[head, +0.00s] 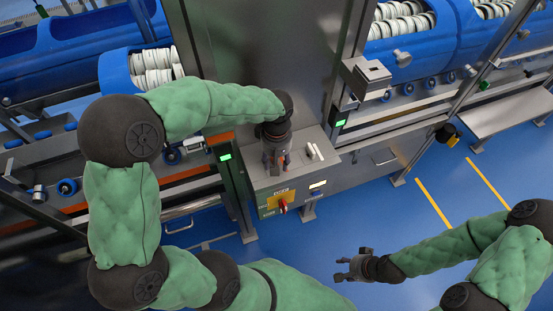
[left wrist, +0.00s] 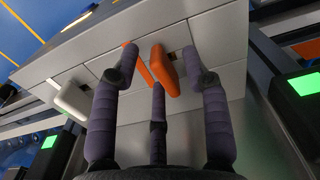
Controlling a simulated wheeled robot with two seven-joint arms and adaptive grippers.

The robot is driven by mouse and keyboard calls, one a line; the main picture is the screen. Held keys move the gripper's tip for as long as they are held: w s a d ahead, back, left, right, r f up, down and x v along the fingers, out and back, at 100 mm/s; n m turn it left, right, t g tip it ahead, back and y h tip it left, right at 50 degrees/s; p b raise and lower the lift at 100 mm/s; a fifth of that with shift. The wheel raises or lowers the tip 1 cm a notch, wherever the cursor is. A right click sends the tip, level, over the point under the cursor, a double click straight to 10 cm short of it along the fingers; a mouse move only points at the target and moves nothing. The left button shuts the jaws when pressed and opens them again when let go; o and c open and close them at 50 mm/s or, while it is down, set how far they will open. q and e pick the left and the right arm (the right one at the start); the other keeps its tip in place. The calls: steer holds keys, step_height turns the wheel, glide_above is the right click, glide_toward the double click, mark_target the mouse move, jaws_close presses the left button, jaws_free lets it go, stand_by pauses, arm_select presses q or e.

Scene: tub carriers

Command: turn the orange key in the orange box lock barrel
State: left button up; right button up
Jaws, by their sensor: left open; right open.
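The orange key (left wrist: 165,72) shows in the left wrist view as a flat orange piece standing at the face of a pale grey box (left wrist: 215,50). A thin orange strip (left wrist: 136,64) lies left of it. A small dark opening shows beside the key; the lock barrel itself is mostly hidden. My left gripper (left wrist: 160,64) is open, its fingers spread around the key; I cannot tell whether any touches it. In the head view my left gripper (head: 276,160) is over the top of the steel box and hides the key. My right gripper (head: 352,268) is open and empty above the blue floor.
A white handle-like piece (left wrist: 70,100) is left of the key; white pieces (head: 314,152) show on the box top in the head view. A red switch (head: 282,207) on a yellow plate is on the box front. Steel posts and a green-lit unit (head: 225,157) stand close by.

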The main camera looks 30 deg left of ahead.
arm_select(q)
step_height(320, 180, up, 12)
stand_by(0.5)
